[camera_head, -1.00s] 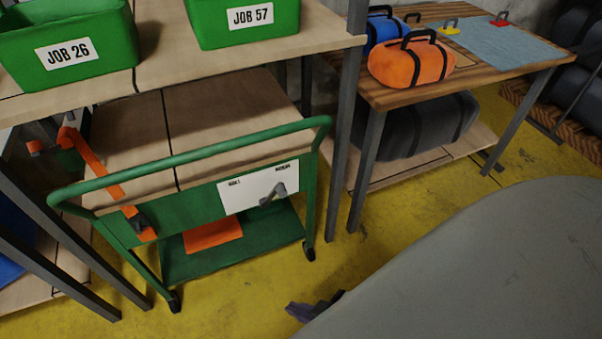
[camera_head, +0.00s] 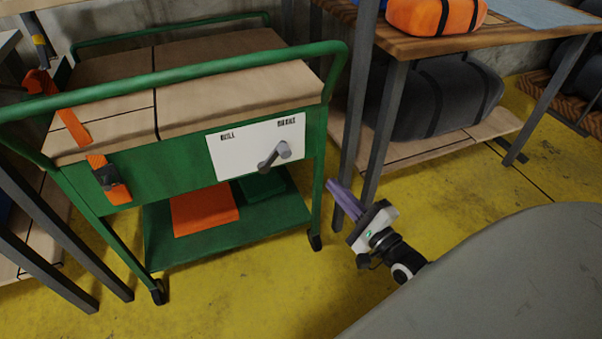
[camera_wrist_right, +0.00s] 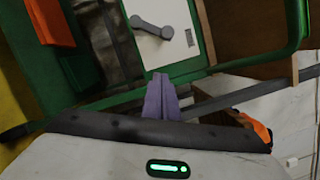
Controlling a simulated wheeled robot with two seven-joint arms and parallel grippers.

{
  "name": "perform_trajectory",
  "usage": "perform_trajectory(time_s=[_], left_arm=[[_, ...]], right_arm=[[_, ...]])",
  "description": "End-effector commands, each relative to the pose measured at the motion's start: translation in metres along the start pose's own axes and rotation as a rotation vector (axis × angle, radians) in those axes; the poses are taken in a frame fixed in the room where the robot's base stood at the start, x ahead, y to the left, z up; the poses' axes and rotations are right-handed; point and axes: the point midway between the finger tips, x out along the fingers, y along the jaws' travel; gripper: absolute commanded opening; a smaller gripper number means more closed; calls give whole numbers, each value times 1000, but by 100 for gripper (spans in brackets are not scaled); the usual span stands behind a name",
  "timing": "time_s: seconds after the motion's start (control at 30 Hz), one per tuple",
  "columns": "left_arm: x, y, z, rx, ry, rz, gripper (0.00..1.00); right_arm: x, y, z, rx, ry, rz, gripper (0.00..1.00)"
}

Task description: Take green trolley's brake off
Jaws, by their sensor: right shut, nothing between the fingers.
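The green trolley (camera_head: 190,137) stands at the left of the head view, with a wooden top and a lower green shelf. A white plate (camera_head: 233,157) on its front panel carries a grey brake lever (camera_head: 275,156) that points down and left, between two small labels too small to read. In the right wrist view the lever (camera_wrist_right: 151,27) lies beyond the fingertips. My right gripper (camera_head: 340,192) has purple fingers, shut and empty, to the right of the trolley and apart from the lever. The fingers (camera_wrist_right: 161,88) also show in the wrist view. My left gripper is not in view.
An orange strap (camera_head: 73,127) hangs over the trolley's left side. Orange (camera_head: 203,208) material lies on its lower shelf. A wooden bench (camera_head: 480,40) with an orange bag (camera_head: 436,15) stands at the right. Yellow floor (camera_head: 270,285) is clear in front.

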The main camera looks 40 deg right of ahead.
Motion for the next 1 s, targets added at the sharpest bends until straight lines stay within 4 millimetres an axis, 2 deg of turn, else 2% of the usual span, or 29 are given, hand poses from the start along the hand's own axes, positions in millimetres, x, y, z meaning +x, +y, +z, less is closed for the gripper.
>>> perform_trajectory(time_s=[0.47,0.57,0.97,1.0], left_arm=[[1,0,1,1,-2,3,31],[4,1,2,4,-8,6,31],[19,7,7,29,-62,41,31],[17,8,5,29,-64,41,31]], right_arm=[[7,-4,-3,25,0,-17,0],[19,-4,-3,25,0,-18,0],[102,-4,-3,23,0,-18,0],[105,-5,3,28,0,-16,0]])
